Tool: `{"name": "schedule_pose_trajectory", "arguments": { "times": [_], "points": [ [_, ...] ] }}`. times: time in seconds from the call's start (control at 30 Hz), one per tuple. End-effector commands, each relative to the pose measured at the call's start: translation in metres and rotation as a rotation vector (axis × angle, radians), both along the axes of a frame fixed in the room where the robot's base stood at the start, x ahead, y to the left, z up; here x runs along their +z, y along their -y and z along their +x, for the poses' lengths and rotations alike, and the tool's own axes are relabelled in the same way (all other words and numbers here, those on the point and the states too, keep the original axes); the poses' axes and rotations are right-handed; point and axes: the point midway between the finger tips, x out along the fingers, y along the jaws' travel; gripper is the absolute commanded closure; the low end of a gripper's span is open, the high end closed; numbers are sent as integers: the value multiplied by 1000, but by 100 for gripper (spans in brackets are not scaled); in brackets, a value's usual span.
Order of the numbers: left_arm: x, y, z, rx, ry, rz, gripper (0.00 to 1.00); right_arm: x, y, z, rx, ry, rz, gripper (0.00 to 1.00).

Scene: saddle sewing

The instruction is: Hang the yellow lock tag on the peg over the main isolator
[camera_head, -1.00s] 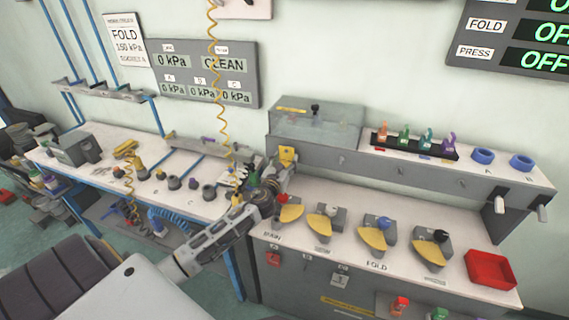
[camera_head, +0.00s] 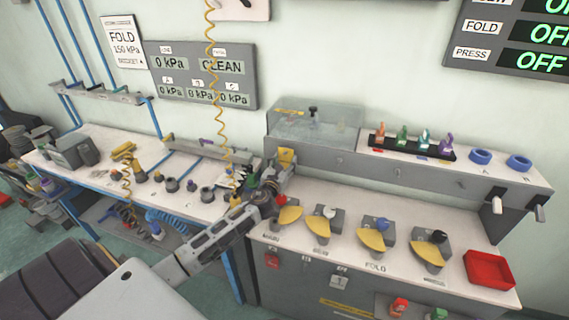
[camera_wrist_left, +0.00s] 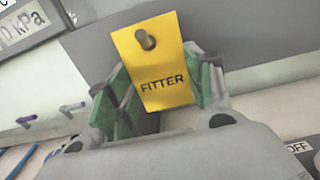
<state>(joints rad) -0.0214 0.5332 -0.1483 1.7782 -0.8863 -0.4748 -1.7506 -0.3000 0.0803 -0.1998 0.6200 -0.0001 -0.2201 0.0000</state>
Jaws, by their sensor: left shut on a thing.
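The yellow lock tag (camera_head: 286,155), marked FITTER, hangs upright against the grey upright panel (camera_head: 365,165) above the left end of the bench. In the left wrist view the tag (camera_wrist_left: 162,85) faces me, and a grey round peg end (camera_wrist_left: 146,40) shows at its top hole. My left gripper (camera_wrist_left: 165,95) is shut on the tag's lower part, with green pads on both sides. In the head view the gripper (camera_head: 279,171) is at the panel, over the main isolator (camera_head: 288,215) with its red knob and yellow handle. My right gripper is out of view.
Three more isolators with yellow handles, including a blue-knobbed one (camera_head: 373,236), stand to the right. Bare pegs (camera_head: 340,160) line the panel. A clear box (camera_head: 314,122) and a tag rack (camera_head: 412,149) sit on the ledge. A red tray (camera_head: 489,270) is far right.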

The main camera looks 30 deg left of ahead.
Motion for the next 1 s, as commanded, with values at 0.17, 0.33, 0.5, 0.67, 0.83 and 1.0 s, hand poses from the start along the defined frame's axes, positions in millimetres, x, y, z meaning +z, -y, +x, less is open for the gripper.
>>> {"name": "schedule_pose_trajectory", "arguments": {
  "times": [0.17,0.33,0.5,0.67,0.83,1.0],
  "points": [
    [0,0,0,0,0,0,41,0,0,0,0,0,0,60],
    [0,0,0,0,0,0,22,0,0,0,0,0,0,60],
    [0,0,0,0,0,0,22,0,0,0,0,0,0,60],
    [0,0,0,0,0,0,22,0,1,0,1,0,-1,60],
    [-1,1,-3,0,-1,0,22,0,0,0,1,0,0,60],
    [-1,3,-11,-1,-1,1,22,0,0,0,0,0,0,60]
  ]
}}
